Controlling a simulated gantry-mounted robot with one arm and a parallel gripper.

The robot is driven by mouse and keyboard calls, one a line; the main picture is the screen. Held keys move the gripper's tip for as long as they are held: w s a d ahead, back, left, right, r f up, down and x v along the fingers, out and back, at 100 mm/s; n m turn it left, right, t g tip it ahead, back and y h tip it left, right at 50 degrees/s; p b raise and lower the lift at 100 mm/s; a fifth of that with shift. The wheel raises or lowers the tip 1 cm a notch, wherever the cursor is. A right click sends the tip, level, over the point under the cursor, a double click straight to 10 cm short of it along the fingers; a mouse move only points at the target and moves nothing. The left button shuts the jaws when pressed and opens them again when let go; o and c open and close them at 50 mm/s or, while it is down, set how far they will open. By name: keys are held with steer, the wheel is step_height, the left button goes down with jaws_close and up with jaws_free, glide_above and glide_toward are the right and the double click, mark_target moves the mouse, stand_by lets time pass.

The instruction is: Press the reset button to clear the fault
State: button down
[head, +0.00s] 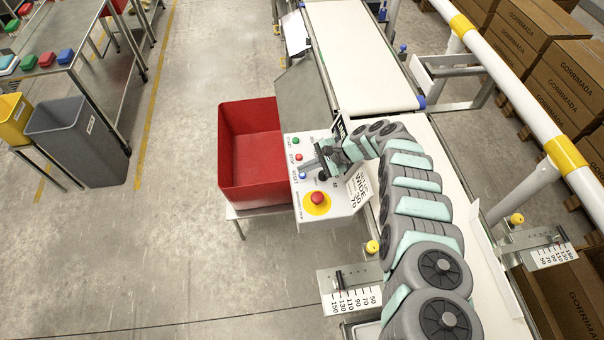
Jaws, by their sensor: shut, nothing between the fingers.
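A light grey control panel (338,216) stands beside the belt. It carries a green button (294,141), a red button (298,157), a blue button (302,175) and a large red mushroom button (317,198) on a yellow disc. Small labels sit beside the buttons; I cannot read clearly which one says reset. My gripper (321,172) is shut and empty, over the panel just right of the red and blue buttons. I cannot tell its height above the panel, and no contact with a button is visible.
A red bin (248,150) stands left of the panel. A white conveyor belt (362,60) runs away behind it. A sign plate (359,190) stands at the panel's right edge. A guide with a scale (352,301) is in front. Boxes (560,85) are stacked at right.

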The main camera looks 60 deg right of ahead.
mark_target(305, 175)
steer(key=shift+f, duration=0.15)
steer(key=shift+f+b, duration=0.3)
stand_by(0.3)
steer(key=shift+f, duration=0.2)
stand_by(0.4)
steer(key=shift+r, duration=0.15)
steer(key=shift+r+p, duration=0.55)
steer(key=shift+p, duration=0.05)
step_height(305, 175, up, 6)
steer(key=p, duration=0.6)
stand_by(0.8)
